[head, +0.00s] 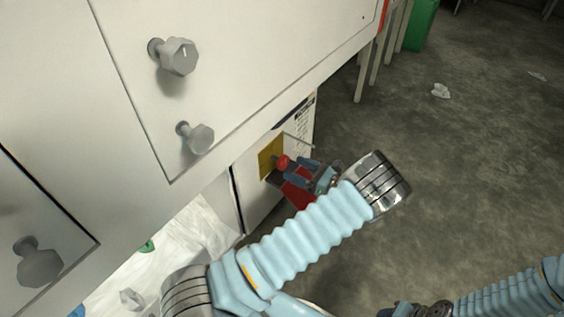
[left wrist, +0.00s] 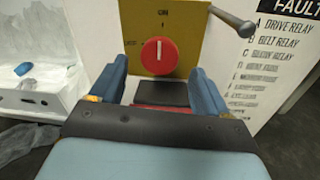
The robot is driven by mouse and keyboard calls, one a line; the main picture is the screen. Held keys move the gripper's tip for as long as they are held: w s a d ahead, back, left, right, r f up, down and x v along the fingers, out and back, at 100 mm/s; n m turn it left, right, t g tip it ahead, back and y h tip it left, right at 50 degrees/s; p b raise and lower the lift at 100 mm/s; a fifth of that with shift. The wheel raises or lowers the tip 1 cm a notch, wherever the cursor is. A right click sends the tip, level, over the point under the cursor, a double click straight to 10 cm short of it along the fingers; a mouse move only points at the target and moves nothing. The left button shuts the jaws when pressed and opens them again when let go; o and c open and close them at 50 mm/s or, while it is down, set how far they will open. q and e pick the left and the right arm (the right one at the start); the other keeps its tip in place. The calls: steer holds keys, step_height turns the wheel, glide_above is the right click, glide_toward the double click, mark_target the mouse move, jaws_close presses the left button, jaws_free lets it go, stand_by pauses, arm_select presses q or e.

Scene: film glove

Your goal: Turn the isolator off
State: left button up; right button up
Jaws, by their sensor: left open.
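The isolator is a round red knob (left wrist: 159,56) on a yellow plate (left wrist: 185,22), facing me in the left wrist view. A pale mark on the knob points up, towards small lettering at the plate's top; more lettering is left of the knob, too small to read surely. In the head view the red knob (head: 282,161) is on the cabinet side below the panel. My left gripper (left wrist: 159,82) is open, its two blue fingers either side of and just short of the knob, with nothing between them. It also shows in the head view (head: 293,172).
A grey rod with a round end (left wrist: 234,22) sticks out right of the plate, close to the right finger. A fault list (left wrist: 280,60) is beside it. Grey knobs (head: 179,57) stick out from the white panel above. A green bin (head: 420,25) stands far off.

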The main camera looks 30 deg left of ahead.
mark_target(285, 164)
arm_select(q)
steer(key=a, duration=0.5)
steer(key=shift+s+a, duration=0.1)
steer(key=shift+a, duration=0.2)
steer(key=c, duration=1)
